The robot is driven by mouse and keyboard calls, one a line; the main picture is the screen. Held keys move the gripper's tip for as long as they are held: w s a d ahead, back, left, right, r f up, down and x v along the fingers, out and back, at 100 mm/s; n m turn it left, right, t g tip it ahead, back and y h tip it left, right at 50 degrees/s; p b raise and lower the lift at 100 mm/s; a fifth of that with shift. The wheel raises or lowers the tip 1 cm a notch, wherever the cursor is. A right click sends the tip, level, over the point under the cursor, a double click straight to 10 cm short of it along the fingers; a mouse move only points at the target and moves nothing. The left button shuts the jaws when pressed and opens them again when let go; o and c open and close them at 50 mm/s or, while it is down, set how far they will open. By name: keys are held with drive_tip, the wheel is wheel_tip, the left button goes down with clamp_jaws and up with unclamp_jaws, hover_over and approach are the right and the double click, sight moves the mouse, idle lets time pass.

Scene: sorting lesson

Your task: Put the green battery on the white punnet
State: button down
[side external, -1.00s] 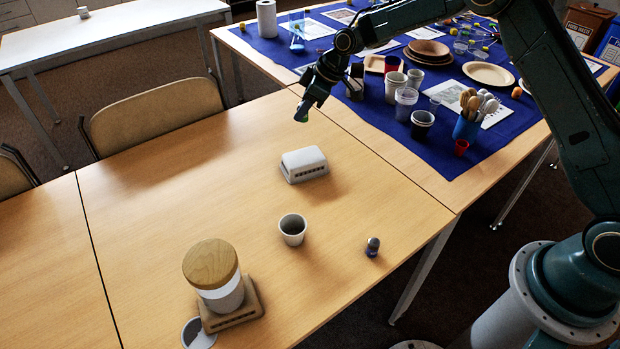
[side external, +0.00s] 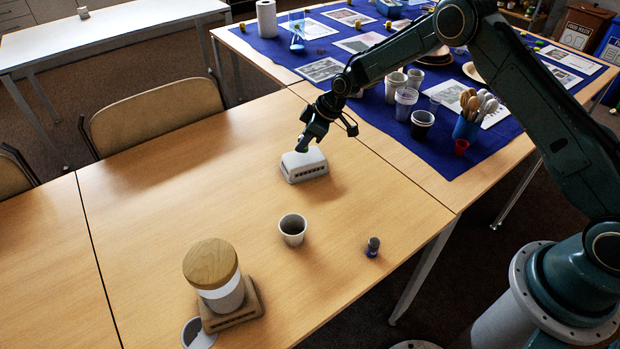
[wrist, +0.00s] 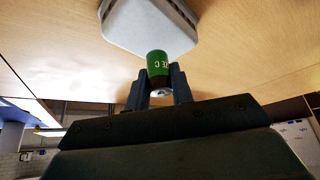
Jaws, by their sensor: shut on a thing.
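The white punnet (side external: 304,170) stands upside down on the wooden table, its flat base facing up; its top also shows in the wrist view (wrist: 150,27). My gripper (wrist: 159,88) is shut on the green battery (wrist: 158,66), which sits between the two fingers with its far end toward the punnet. In the side view my gripper (side external: 304,145) is right over the back part of the punnet. I cannot tell whether the battery touches the punnet's top.
A grey cup (side external: 293,229) and a small dark blue object (side external: 373,247) stand nearer the table's front edge. A wooden-lidded jar (side external: 213,270) stands at the front left. The blue cloth (side external: 450,150) behind holds cups and cutlery. The table's left part is clear.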

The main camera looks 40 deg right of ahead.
drive_tip(key=shift+f, duration=1)
drive_tip(key=shift+f, duration=0.15)
drive_tip(key=c, duration=1.2)
unclamp_jaws()
drive_tip(key=shift+v, duration=0.85)
drive_tip(key=v, duration=1)
drive_tip(key=shift+r, duration=0.35)
